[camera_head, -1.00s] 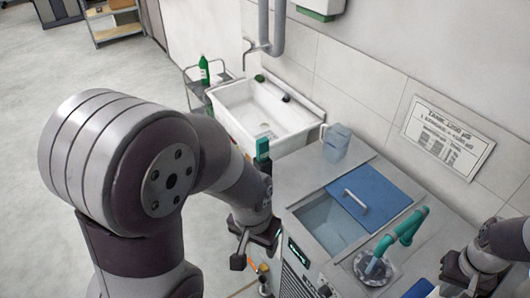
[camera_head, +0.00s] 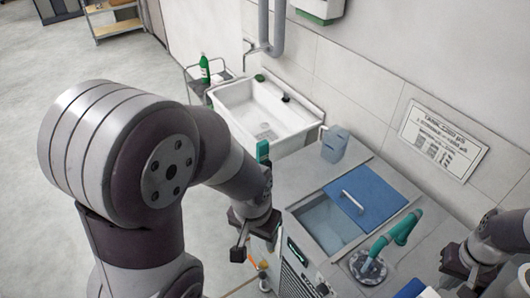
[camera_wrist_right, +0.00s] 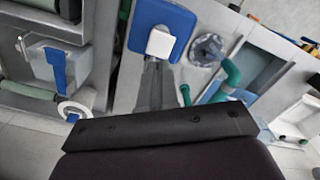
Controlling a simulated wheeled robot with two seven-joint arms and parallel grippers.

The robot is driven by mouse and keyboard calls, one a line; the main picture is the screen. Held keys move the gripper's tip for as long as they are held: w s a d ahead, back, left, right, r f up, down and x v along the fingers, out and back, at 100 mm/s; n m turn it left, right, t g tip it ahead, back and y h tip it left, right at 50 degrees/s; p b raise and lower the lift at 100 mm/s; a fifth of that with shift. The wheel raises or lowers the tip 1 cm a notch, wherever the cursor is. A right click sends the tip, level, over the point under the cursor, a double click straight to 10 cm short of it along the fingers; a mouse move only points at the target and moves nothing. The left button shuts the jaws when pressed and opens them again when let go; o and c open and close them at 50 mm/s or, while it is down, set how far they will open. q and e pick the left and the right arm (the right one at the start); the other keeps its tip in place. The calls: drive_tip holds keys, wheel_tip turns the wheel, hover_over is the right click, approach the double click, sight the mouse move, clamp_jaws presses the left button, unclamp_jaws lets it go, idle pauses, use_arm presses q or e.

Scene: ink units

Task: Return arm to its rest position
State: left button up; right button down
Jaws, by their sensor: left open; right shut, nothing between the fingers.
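My left gripper (camera_head: 255,246) is dark and hangs at the end of the bent left arm, beside the front left corner of the grey tank unit. Its fingers are apart, with nothing seen between them. My right gripper (camera_head: 461,278) is at the lower right, to the right of the teal pipe (camera_head: 398,235). It is shut and empty. In the right wrist view, a dark part of my own wrist or gripper fills the lower middle, and the fingertips cannot be made out.
The grey tank unit (camera_head: 295,185) has an open basin (camera_head: 325,222) and a blue lid (camera_head: 366,196) with a handle. A bluish container (camera_head: 334,146) stands at its back. A white sink (camera_head: 262,112) is behind, with a green bottle (camera_head: 204,68) on a cart.

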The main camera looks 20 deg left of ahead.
use_arm(q)
drive_tip(key=shift+r, duration=0.35)
use_arm(e)
drive_tip(key=shift+r, duration=0.45)
use_arm(q)
wheel_tip(320, 180, down, 11)
drive_tip(key=b, duration=1.1)
use_arm(e)
drive_tip(key=s+a+f+t, duration=0.1)
drive_tip(key=s+a+f, duration=0.4)
drive_tip(key=s, duration=0.4)
drive_tip(key=shift+f, duration=0.5)
drive_tip(key=shift+a, duration=0.15)
